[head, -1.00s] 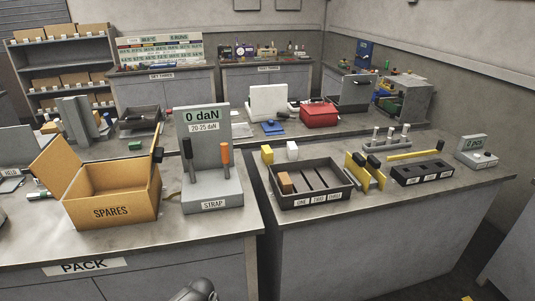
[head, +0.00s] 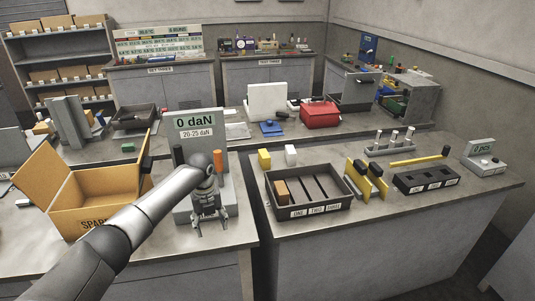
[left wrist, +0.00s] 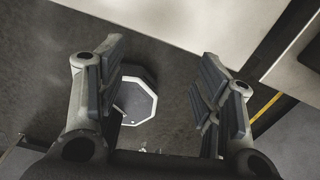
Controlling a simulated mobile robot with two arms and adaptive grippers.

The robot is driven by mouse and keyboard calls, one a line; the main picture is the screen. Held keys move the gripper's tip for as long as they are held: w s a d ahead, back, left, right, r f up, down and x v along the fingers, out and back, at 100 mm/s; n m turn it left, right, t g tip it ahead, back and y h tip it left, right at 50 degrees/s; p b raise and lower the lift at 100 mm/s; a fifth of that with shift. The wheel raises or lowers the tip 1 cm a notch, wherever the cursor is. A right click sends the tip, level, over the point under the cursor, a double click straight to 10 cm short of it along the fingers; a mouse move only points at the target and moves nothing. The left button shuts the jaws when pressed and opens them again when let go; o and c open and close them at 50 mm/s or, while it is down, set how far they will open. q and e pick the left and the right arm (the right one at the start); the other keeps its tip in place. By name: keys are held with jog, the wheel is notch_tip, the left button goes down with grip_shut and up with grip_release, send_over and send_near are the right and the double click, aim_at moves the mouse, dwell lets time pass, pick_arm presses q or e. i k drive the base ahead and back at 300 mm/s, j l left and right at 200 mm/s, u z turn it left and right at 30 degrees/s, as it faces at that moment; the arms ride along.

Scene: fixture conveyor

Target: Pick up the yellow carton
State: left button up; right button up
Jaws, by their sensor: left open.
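The yellow carton (head: 264,159) is a small upright block at the back-left corner of the right bench, beside a white carton (head: 290,155). It stands just behind the black three-slot tray (head: 296,212). My left gripper (head: 210,229) is open and empty in the head view, in front of the grey strap stand (head: 227,192) and left of and nearer than the carton. In the left wrist view its fingers (left wrist: 160,95) are spread apart, with floor visible between them and no carton. My right gripper is in neither view.
The tray holds a brown block (head: 281,192). Yellow-and-black upright pieces (head: 357,178) stand right of it. The open spares box (head: 75,205) is on the left bench, partly behind my left arm. A gap separates the two benches. The right bench's front is clear.

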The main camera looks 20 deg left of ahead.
aim_at(264, 159)
jog(key=i, duration=1.7)
